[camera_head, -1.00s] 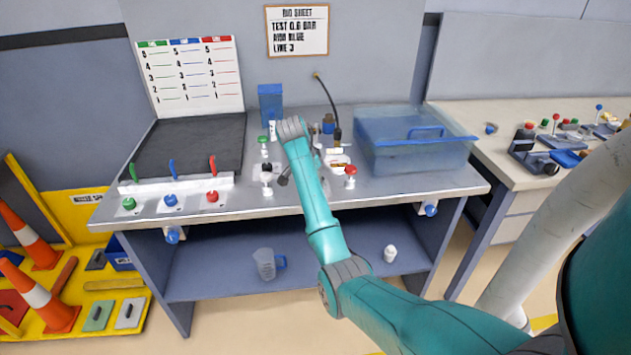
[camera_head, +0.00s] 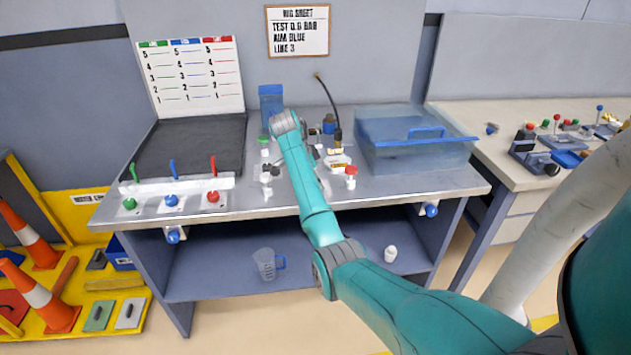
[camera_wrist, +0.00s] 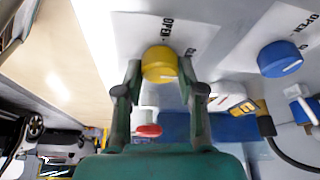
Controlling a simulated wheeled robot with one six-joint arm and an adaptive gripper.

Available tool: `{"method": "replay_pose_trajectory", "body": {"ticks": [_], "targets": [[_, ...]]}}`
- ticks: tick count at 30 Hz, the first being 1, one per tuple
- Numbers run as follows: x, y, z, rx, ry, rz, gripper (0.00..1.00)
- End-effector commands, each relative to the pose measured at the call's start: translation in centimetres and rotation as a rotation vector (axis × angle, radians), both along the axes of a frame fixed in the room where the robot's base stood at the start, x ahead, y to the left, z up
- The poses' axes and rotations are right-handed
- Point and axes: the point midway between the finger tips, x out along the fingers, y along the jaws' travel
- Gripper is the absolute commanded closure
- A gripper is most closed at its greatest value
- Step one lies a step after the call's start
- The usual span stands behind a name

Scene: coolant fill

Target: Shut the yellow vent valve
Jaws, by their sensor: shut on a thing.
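The yellow vent valve (camera_wrist: 160,66) is a round yellow knob on a pale plate in the wrist view. The word OPEN shows above it, and a partly hidden label lies to its right. My gripper (camera_wrist: 160,73) has one finger on each side of the knob and is shut on it. Which way the knob points is hard to tell. In the head view my arm reaches over the metal bench, and the yellow knob and the fingers cannot be made out clearly behind the wrist.
A blue knob (camera_wrist: 279,58) with its own OPEN label sits to the right in the wrist view. A red-topped valve (camera_head: 351,172), a green-topped valve (camera_head: 264,140) and a clear blue tank (camera_head: 415,150) crowd the bench around my arm. A dark hose (camera_head: 331,103) hangs behind.

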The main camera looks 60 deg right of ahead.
Motion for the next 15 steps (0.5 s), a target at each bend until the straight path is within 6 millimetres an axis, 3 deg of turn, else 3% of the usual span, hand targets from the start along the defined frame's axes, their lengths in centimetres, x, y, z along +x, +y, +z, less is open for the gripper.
{"method": "replay_pose_trajectory", "body": {"ticks": [7,8,10,15], "targets": [[0.06,0.09,-0.07,0.002,0.0,0.003,0.96],[0.06,0.09,-0.07,0.002,0.0,0.003,0.56],[0.06,0.09,-0.06,0.002,0.0,0.003,0.39],[0.03,0.05,-0.04,0.001,0.0,0.002,0.36]]}}
